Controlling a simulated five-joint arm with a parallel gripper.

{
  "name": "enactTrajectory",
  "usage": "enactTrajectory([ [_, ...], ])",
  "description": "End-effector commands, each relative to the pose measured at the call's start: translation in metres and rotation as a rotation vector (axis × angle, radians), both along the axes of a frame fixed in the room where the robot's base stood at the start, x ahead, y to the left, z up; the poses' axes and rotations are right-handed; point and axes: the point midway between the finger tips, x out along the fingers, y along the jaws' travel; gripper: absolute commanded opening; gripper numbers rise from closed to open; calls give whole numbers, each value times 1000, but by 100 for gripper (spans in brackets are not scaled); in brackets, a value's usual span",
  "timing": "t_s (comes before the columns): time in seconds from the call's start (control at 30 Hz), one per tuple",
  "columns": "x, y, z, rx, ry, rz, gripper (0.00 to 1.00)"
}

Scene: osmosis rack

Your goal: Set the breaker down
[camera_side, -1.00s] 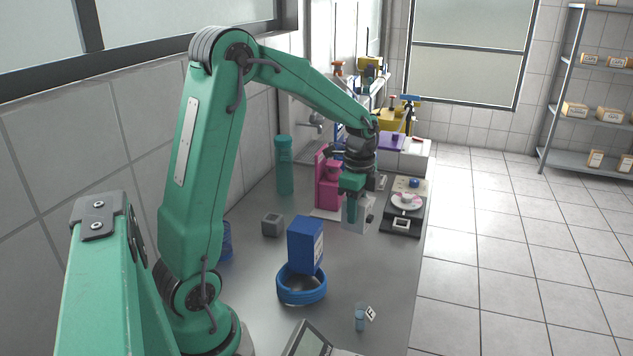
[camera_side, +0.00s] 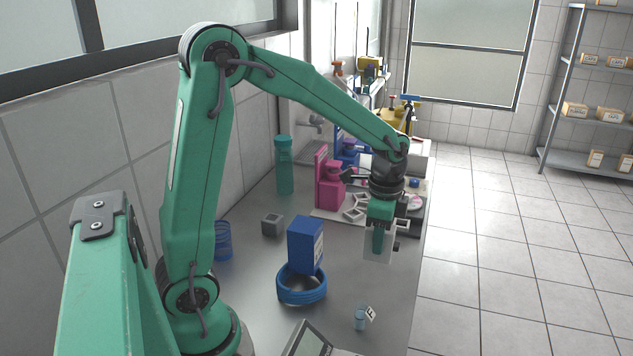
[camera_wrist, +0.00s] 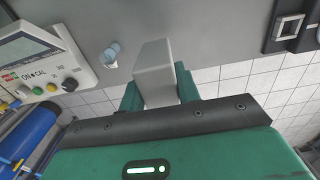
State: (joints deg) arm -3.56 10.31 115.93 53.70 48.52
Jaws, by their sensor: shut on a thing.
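The breaker (camera_side: 379,260) is a pale grey, box-like piece. My gripper (camera_side: 378,243) points down and is shut on it, with one green finger across its near face in the side view. In the wrist view, the breaker (camera_wrist: 155,72) sits between the two green fingers of my gripper (camera_wrist: 158,90). It hangs near the right edge of the bench (camera_side: 345,272). I cannot tell how far its lower end is above the bench top. My wrist hides part of the pale scale behind it.
A blue box (camera_side: 305,243) and a blue coil (camera_side: 302,288) stand to the left. A small vial (camera_side: 360,318) and a meter (camera_side: 307,340) are nearer the front. Magenta stands (camera_side: 328,183) are behind. The bench between the coil and breaker is clear.

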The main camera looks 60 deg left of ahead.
Motion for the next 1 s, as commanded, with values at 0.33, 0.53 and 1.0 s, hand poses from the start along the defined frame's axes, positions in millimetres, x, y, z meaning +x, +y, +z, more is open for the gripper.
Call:
enactTrajectory([
  [0.33, 10, 47, -29, 0, 3, 5, 7],
  [0.53, 17, 79, -48, -1, 2, 5, 7],
  [1.0, 25, 109, -67, 0, 0, -1, 7],
])
